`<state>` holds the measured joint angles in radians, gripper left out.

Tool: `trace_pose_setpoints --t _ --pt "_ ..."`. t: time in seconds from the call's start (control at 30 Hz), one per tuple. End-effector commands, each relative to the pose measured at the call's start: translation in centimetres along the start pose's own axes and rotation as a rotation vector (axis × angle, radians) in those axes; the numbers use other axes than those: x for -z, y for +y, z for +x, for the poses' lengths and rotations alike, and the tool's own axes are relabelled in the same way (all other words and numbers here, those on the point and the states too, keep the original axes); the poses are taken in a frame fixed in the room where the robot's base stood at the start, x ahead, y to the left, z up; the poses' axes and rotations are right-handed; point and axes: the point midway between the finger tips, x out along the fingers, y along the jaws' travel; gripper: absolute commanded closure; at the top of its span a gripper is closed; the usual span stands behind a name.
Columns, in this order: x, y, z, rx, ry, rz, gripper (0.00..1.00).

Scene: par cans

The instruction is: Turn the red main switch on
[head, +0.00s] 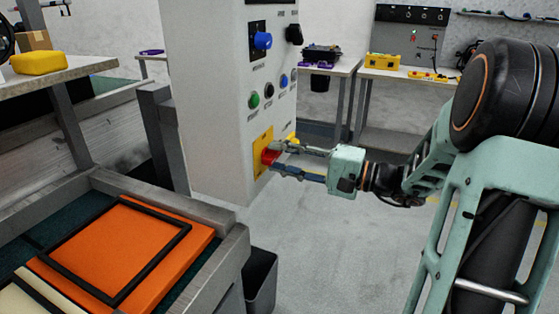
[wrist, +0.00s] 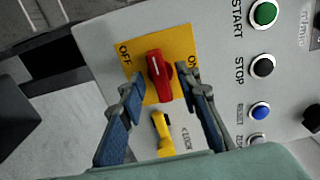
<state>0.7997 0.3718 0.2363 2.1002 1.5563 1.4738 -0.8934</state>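The red main switch (wrist: 158,75) is a knob on a yellow plate (wrist: 134,54) on the grey control cabinet (wrist: 95,45). In the wrist view, OFF is printed left of the knob and ON right of it. The knob's long side runs nearly upright in that picture, leaning slightly left at the top. My gripper (wrist: 160,82) is open, with one finger on each side of the knob. Gaps show between the fingers and the knob. In the head view, my gripper (head: 277,161) reaches the red switch (head: 267,158) from the right and partly hides it.
A yellow part (wrist: 162,130) sticks out beside the switch, between my fingers. Green START (wrist: 265,14) and black STOP (wrist: 263,66) buttons are nearby. A blue knob (head: 263,41) is higher up. A bench with an orange panel (head: 95,250) stands left; the floor below my arm is clear.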

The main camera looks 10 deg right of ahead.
Motion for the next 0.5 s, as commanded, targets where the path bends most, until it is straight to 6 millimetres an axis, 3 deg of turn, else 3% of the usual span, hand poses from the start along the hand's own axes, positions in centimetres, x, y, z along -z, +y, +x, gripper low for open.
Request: trace_pose_setpoints --t 0.37,0.5 --pt "-0.02 -0.04 0.66 0.000 0.000 0.000 0.70" --pt "-0.02 -0.03 0.64 0.000 0.000 0.000 0.85"
